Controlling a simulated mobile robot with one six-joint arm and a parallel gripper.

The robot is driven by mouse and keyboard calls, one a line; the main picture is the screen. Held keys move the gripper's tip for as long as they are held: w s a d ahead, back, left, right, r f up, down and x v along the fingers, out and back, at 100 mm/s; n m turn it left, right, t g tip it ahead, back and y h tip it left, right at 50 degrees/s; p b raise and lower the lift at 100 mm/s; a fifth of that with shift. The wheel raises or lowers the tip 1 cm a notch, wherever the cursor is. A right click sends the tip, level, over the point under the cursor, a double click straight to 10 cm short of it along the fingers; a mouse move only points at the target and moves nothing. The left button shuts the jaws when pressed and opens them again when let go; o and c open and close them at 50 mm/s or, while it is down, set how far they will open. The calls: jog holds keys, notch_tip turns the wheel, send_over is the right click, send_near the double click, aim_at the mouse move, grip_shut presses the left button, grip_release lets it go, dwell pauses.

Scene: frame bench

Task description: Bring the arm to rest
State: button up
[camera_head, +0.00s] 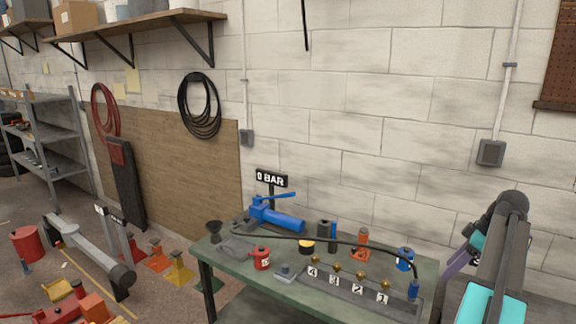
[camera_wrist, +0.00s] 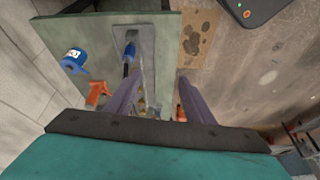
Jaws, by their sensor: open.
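My arm shows at the right edge of the head view, raised beside the right end of the green bench (camera_head: 225,262). A purple finger of my gripper (camera_head: 458,262) shows there, partly hidden by my arm. In the wrist view my gripper (camera_wrist: 160,72) has its two purple fingers apart with nothing held between them. Beyond the fingers lie the bench top (camera_wrist: 165,28) and the floor. I see no contact between the fingers and anything on the bench.
A wall box (camera_head: 491,152) is behind my arm.

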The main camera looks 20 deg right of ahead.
jog(key=w+a+f+n+g+y+b, duration=0.15)
jog(key=w+a+f, duration=0.25)
jog(key=a+f, duration=0.5)
jog(key=w+a+f+n+g+y+b, duration=0.15)
jog(key=w+a+f, duration=0.25)
jog(key=a+f, duration=0.6)
jog(key=w+a+f+n+g+b, duration=0.1)
jog(key=w+a+f+g, duration=0.1)
jog(key=w+a+f, duration=0.5)
jog(key=s+a+f+g+h+b, duration=0.1)
jog(key=s+a+f+g, duration=0.1)
jog(key=s+a+f, duration=0.5)
jog(key=s+a+f+g+b, duration=0.1)
jog(key=s+a+f, duration=0.2)
jog(key=a+f, duration=0.75)
jog(key=s+a+f+g+h+b, duration=0.1)
jog(key=s+a+f+g, duration=0.1)
jog(key=s+a+f, duration=0.5)
jog(key=s+a+f+m+h+b, duration=0.1)
jog(key=s+a+f+m+h, duration=0.2)
jog(key=s+f+m, duration=0.6)
jog(key=s+a+f, duration=0.1)
jog(key=s+f, duration=0.2)
jog(key=shift+a+h+b, duration=0.3)
jog(key=shift+a+b, duration=0.1)
